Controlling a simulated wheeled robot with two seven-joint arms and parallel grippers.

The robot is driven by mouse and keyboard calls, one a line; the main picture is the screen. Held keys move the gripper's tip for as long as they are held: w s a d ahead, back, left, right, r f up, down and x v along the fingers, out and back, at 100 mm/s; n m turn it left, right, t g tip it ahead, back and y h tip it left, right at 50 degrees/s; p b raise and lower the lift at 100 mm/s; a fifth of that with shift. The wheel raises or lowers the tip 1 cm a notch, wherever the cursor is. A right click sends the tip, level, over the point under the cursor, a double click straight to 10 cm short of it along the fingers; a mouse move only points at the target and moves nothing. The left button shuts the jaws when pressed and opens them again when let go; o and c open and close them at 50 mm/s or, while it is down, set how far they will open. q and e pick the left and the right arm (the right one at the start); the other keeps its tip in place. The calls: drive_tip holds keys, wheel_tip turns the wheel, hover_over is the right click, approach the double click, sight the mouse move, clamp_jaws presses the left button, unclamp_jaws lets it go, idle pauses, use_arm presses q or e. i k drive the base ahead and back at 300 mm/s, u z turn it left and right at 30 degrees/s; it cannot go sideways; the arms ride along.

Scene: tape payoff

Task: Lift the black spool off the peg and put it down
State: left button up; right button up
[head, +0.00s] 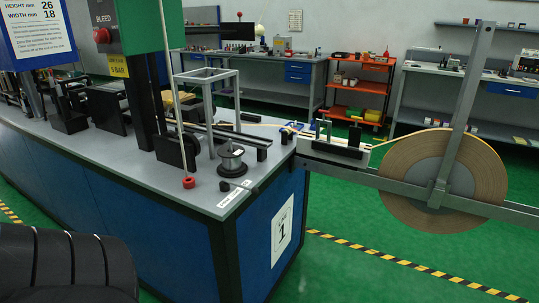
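A small spool-like piece (232,159) stands upright on the grey bench top near its front right corner. It has a pale grey upper part with a short peg or knob at the top and a wide black disc at its foot. I cannot tell which part is the black spool and which is the peg. A dark, flat upright piece (170,151) stands to its left, partly behind a thin rod. Neither of my grippers shows. Only a black ribbed part of my arm shows at the lower left.
A large brown tape reel (404,190) hangs on a grey frame (468,90) right of the bench (150,172). A white open frame (237,100) rises behind the small piece. Green floor lies in front.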

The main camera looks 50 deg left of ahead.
sight(231, 164)
drive_tip(key=u, duration=0.35)
drive_tip(key=i, duration=0.8)
drive_tip(key=u, duration=0.75)
